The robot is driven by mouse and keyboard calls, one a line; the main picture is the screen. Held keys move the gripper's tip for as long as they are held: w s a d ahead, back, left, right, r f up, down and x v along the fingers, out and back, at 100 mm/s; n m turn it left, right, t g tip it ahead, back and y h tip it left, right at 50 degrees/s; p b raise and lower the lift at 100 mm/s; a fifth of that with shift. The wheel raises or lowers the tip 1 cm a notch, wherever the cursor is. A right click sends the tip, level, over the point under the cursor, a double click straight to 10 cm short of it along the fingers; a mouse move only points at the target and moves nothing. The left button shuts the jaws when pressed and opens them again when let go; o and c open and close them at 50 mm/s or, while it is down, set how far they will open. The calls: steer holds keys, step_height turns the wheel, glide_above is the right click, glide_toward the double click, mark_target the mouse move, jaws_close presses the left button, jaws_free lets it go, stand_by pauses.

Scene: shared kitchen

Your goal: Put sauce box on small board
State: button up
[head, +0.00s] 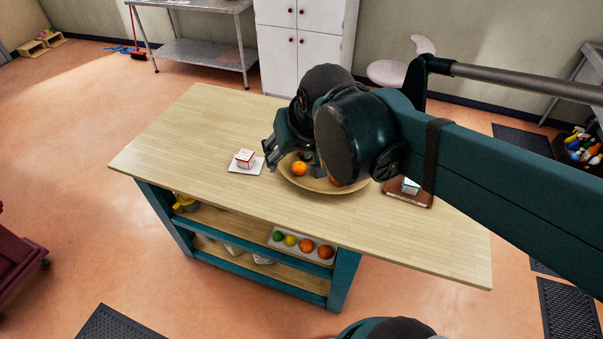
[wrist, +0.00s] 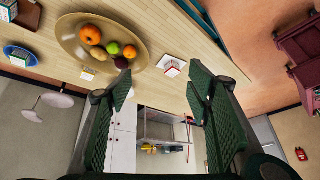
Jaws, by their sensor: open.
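A red-and-white box (head: 245,155) sits on a small white board (head: 239,168) left of the bowl. In the wrist view the box (wrist: 172,68) and the white board (wrist: 163,61) lie beyond the fingertips. A teal-and-white box (head: 410,186) sits on a brown board (head: 408,201) right of the bowl, partly hidden by my arm. The brown board also shows in the wrist view (wrist: 28,14). I cannot tell which box is the sauce box. My gripper (head: 292,160) is open and empty above the table near the bowl; its spread fingers show in the wrist view (wrist: 158,92).
A wide wooden bowl (head: 345,190) with several fruits stands mid-table; the wrist view shows it too (wrist: 70,42). A small yellowish item (wrist: 88,74) is by its rim. A blue dish (wrist: 20,55) is beyond. The table's left end and front right are clear.

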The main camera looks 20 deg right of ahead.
steer(key=s+f+n+t, duration=0.1)
steer(key=s+f, duration=0.1)
steer(key=s, duration=0.4)
steer(key=shift+d, duration=0.25)
